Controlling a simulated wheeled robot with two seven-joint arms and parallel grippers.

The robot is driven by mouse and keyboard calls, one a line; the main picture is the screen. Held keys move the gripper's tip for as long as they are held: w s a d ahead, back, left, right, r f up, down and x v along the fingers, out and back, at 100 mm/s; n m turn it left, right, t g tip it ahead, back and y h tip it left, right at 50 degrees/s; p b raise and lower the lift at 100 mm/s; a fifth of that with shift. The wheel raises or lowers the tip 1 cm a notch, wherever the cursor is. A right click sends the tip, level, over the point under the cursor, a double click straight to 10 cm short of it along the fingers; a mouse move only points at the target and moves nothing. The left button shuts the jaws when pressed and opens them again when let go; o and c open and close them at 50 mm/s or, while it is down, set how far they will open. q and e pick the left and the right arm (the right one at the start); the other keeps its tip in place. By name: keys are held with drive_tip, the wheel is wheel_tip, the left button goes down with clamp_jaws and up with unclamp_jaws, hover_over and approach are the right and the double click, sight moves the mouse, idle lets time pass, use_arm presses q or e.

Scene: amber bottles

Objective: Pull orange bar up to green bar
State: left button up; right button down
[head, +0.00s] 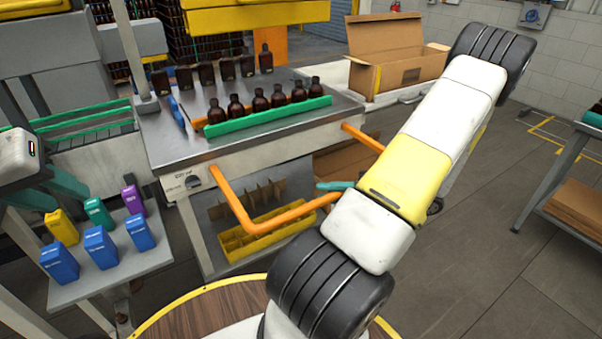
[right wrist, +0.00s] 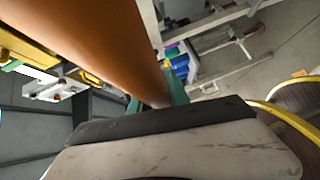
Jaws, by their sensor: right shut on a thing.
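The orange bar (head: 232,205) is a bent handle that sticks out low in front of the metal table and runs back to its front edge at both ends. The green bar (head: 265,119) lies on the tabletop in front of a row of amber bottles (head: 260,100). My right gripper (head: 337,190) is shut on the orange bar near its right bend. In the right wrist view the orange bar (right wrist: 95,45) passes between the teal fingers. My left gripper (head: 42,188) is at the left edge, open and empty, with its teal fingers apart.
A second row of bottles (head: 206,73) stands farther back on the table. A yellow crate (head: 265,232) sits under it. A small stand (head: 118,277) with coloured boxes is at left. An open cardboard box (head: 397,50) is behind right.

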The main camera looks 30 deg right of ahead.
drive_tip(key=c, duration=1.5)
unclamp_jaws()
drive_tip(key=shift+c, duration=0.2)
drive_tip(key=v, duration=0.7)
drive_tip(key=shift+s+d, duration=0.2)
drive_tip(key=shift+d, duration=0.15)
